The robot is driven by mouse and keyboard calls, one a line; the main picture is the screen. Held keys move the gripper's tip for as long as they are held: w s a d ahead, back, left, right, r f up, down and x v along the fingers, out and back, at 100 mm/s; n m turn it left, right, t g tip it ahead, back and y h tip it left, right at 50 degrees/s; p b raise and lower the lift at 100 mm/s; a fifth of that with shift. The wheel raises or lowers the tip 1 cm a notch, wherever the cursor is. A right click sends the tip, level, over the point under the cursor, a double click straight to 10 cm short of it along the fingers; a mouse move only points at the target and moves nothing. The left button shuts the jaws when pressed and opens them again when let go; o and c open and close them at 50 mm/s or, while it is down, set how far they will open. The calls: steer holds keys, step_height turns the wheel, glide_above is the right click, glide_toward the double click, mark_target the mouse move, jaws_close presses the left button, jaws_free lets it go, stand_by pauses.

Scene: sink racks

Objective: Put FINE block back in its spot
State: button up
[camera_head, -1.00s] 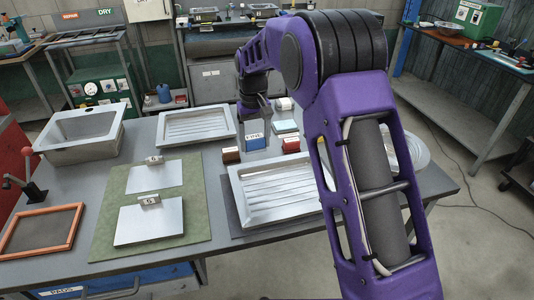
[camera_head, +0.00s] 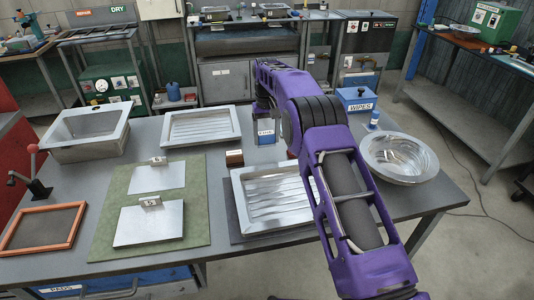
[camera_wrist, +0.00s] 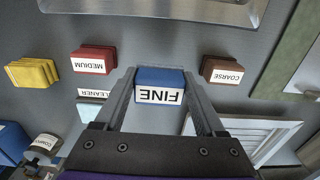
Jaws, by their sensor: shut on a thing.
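The FINE block (camera_wrist: 158,82) is blue with a white label and sits between the two fingers of my gripper (camera_wrist: 160,75) in the wrist view. My gripper is shut on it. In the head view the FINE block (camera_head: 265,132) shows beyond the ribbed sink, with my arm to its right. Whether it touches the table is hard to tell. The brown COARSE block (camera_wrist: 223,70) lies to its right in the wrist view, the red MEDIUM block (camera_wrist: 93,61) to its left. COARSE (camera_head: 235,158) also shows in the head view. MEDIUM is hidden there by my arm.
A yellow block (camera_wrist: 33,73) and a pale CLEANER item (camera_wrist: 93,104) lie left in the wrist view. In the head view, the ribbed sink (camera_head: 243,205) is in front, a round bowl (camera_head: 399,158) and a blue WIPES box (camera_head: 357,100) to the right.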

mark_target(267, 146)
steer(key=shift+f, duration=3.1)
steer(key=shift+f, duration=0.1)
steer(key=shift+f, duration=0.15)
steer(key=o, duration=1.3)
step_height(267, 146, up, 12)
steer(key=shift+r+p, duration=0.25)
steer(key=shift+p, duration=0.15)
